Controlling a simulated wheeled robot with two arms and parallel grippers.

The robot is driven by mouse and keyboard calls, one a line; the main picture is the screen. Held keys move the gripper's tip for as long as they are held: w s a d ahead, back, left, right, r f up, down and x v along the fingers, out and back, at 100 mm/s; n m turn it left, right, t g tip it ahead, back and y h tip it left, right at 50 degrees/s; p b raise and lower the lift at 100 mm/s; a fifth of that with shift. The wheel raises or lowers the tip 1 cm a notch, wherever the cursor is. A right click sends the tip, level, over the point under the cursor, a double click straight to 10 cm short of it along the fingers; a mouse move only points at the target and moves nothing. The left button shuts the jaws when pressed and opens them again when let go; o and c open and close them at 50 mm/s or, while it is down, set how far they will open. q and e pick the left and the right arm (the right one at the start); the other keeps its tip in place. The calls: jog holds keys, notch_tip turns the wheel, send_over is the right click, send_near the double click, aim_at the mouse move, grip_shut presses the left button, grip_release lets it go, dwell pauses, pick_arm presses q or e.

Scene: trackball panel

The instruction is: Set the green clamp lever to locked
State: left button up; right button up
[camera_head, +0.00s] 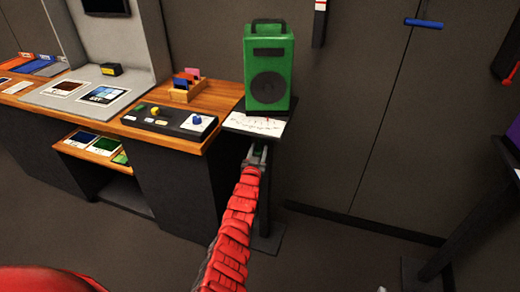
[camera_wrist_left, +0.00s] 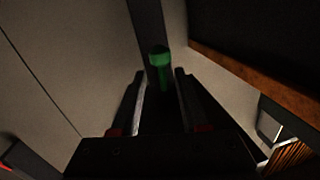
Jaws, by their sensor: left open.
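The green clamp lever (camera_wrist_left: 160,62) shows in the left wrist view. It stands out against a dark post, with a rounded end at the top and a narrower part running down. In the head view a small bit of green (camera_head: 257,154) shows at my left gripper, just below the small stand top. My left gripper (camera_head: 257,152) is open. In the left wrist view its two fingers (camera_wrist_left: 158,85) lie on either side of the lever's line. I cannot tell whether they touch it. My right gripper is not in view.
A green speaker (camera_head: 268,68) stands on the small stand top (camera_head: 240,122) above my left gripper. A trackball panel (camera_head: 168,120) lies on the wooden desk to the left. A dark stand (camera_head: 478,210) is at the right. The floor between is clear.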

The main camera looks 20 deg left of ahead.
aim_at(260, 143)
pick_arm(q)
jog(key=w+b, duration=0.1)
jog(key=w+a+b, duration=0.1)
jog(key=w, duration=0.1)
jog(key=shift+w, duration=0.2)
jog(key=shift+w+d+r, duration=0.15)
jog(key=shift+w+r, duration=0.15)
jog(key=shift+w, duration=0.2)
grip_shut()
dwell(1.1)
